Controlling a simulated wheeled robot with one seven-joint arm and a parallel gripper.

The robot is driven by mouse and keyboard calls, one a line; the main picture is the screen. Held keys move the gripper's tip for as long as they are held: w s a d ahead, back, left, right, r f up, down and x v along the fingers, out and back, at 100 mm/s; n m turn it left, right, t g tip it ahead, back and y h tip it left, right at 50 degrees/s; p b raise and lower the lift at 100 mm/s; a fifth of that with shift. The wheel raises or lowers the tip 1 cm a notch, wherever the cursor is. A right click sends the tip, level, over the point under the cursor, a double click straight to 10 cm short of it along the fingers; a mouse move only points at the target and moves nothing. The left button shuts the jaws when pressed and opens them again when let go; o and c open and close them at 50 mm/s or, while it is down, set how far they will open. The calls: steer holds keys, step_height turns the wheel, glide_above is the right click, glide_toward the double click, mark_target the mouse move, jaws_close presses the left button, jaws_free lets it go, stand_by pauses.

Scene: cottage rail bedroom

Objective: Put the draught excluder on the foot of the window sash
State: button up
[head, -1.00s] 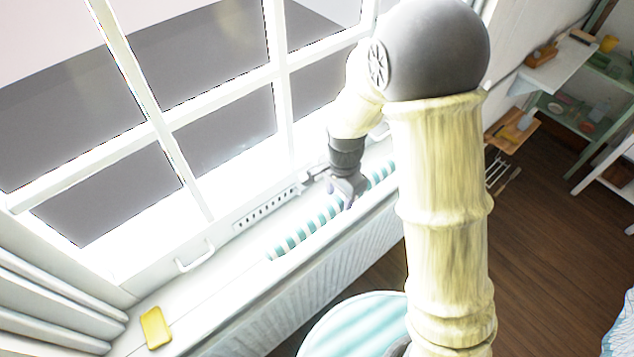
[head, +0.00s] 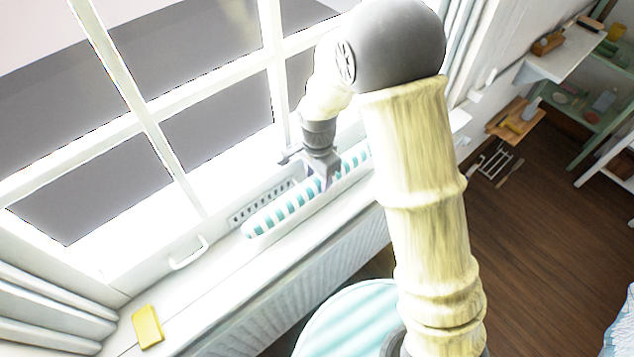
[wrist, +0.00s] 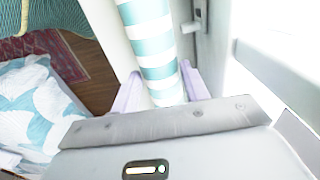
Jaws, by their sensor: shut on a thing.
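The draught excluder (head: 281,208) is a long teal-and-white striped roll with a pale underside. My gripper (head: 326,180) is shut on it near its middle and holds it lengthwise along the window, seemingly raised above the sill. In the wrist view the draught excluder (wrist: 152,40) runs between the two lilac fingers of my gripper (wrist: 160,88). The white window sash (head: 135,262) stands behind it, with a pull handle (head: 188,252) on its bottom rail. My arm hides the far right of the sash and of the roll.
A yellow block (head: 147,327) lies on the left of the white sill (head: 205,305). A slotted vent strip (head: 262,204) runs along the sash foot behind the roll. A round pale-teal striped top (head: 345,310) stands in front of the sill. Shelves (head: 565,55) stand at right.

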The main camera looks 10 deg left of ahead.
mark_target(317, 177)
step_height(317, 177, down, 3)
steer(key=b, duration=0.2)
steer(key=shift+a+f+b, duration=0.1)
steer(key=shift+f+b, duration=0.05)
steer(key=shift+b, duration=0.2)
steer(key=shift+w+f+b, duration=0.2)
steer(key=shift+f+b, duration=0.15)
steer(key=shift+r, duration=0.1)
steer(key=o, duration=1.3)
steer(key=shift+c, duration=0.2)
step_height(317, 177, up, 12)
